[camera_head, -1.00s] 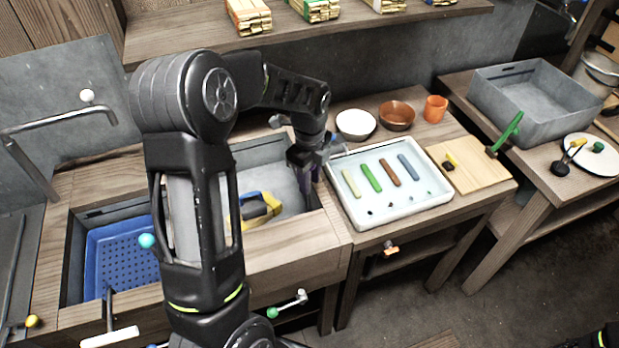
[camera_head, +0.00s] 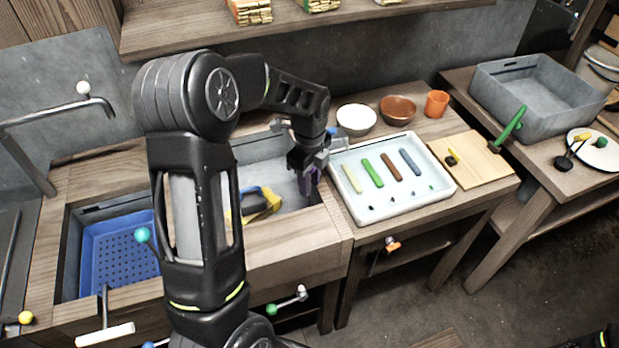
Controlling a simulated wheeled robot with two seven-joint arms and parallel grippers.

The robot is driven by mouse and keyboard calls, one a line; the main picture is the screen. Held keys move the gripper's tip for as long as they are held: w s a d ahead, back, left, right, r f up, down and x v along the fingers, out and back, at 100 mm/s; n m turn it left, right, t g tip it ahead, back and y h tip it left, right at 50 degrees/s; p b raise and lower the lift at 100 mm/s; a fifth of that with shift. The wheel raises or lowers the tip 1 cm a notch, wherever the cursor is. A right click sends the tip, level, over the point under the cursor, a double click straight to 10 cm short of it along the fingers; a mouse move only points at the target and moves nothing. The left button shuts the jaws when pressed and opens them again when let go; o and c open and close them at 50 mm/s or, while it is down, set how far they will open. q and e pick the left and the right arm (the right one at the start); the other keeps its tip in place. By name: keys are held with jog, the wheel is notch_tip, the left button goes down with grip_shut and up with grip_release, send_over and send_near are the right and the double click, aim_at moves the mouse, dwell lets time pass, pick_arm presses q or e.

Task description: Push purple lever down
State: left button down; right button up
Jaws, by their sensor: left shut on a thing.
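My left arm comes up from the bottom and bends over the sink bench. Its gripper (camera_head: 308,180) is low at the right end of the grey basin, beside the white tray. It is shut on a small purple piece (camera_head: 316,182), which looks like the purple lever. The fingers hide most of the lever, so its exact angle and its pivot cannot be told. My right gripper is not in view.
The white tray (camera_head: 447,189) with coloured bars lies close to the gripper's right. A yellow-handled tool (camera_head: 262,206) is in the basin to the left. Bowls (camera_head: 356,119) and an orange cup (camera_head: 437,103) stand behind the tray. A blue perforated tray (camera_head: 120,250) is at left.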

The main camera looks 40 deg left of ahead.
pick_arm(q)
jog(key=shift+s+f, duration=0.1)
jog(key=shift+f, duration=0.55)
jog(key=c, duration=1.1)
grip_release()
jog(key=shift+r, duration=0.1)
notch_tip(320, 180, up, 8)
jog(key=shift+f+b, duration=0.2)
jog(key=shift+b, duration=0.25)
jog(key=shift+d, duration=0.1)
